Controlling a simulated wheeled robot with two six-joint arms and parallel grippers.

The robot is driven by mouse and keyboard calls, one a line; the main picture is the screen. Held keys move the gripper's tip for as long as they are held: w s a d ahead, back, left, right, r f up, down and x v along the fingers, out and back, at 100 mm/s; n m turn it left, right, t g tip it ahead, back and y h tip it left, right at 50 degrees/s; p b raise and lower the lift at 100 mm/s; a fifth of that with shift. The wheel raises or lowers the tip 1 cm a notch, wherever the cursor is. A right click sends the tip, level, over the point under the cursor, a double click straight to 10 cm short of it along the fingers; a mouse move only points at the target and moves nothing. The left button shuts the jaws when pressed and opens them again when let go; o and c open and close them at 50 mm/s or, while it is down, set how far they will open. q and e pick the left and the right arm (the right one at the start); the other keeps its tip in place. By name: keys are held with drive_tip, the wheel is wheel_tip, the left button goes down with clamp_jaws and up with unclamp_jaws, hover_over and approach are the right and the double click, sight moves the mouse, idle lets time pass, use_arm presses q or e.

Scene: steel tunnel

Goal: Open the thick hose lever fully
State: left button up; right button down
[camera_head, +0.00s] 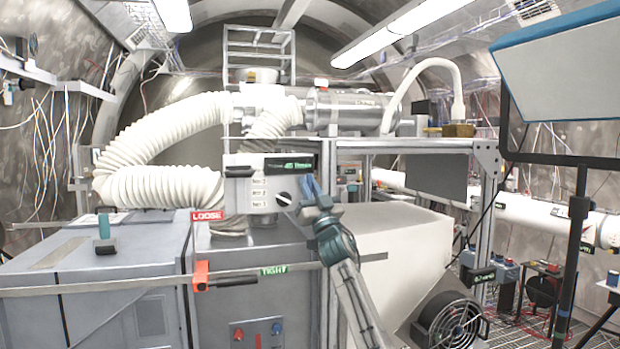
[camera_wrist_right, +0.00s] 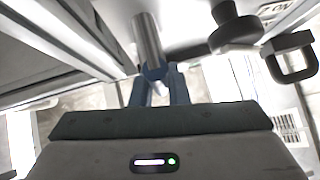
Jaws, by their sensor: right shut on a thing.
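My right gripper (camera_head: 309,186) is in front of the right edge of a pale control box (camera_head: 262,192) in the head view. In the right wrist view, its blue fingers (camera_wrist_right: 160,78) are shut on the end of a short metal rod (camera_wrist_right: 147,38). The rod looks like a lever, but its far end and the angle it is set at are unclear. A thick white ribbed hose (camera_head: 155,150) loops at the left of the box and runs to the metal pipework behind it. My left gripper is not in view.
Grey cabinets (camera_head: 120,265) stand at front left, with an orange clamp (camera_head: 201,276) and a strap across them. A black fan (camera_head: 450,322) is at lower right. A black knob (camera_wrist_right: 236,30) and a square black bracket (camera_wrist_right: 291,62) are close right of the rod.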

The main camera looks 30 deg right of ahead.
drive_tip(key=shift+f+y, duration=0.15)
drive_tip(key=shift+y, duration=0.15)
drive_tip(key=c, duration=1.4)
unclamp_jaws()
drive_tip(key=b+v, duration=0.6)
drive_tip(key=v, duration=0.4)
drive_tip(key=shift+s+f+b, duration=0.25)
drive_tip(key=shift+b, duration=0.15)
drive_tip(key=shift+a, duration=0.1)
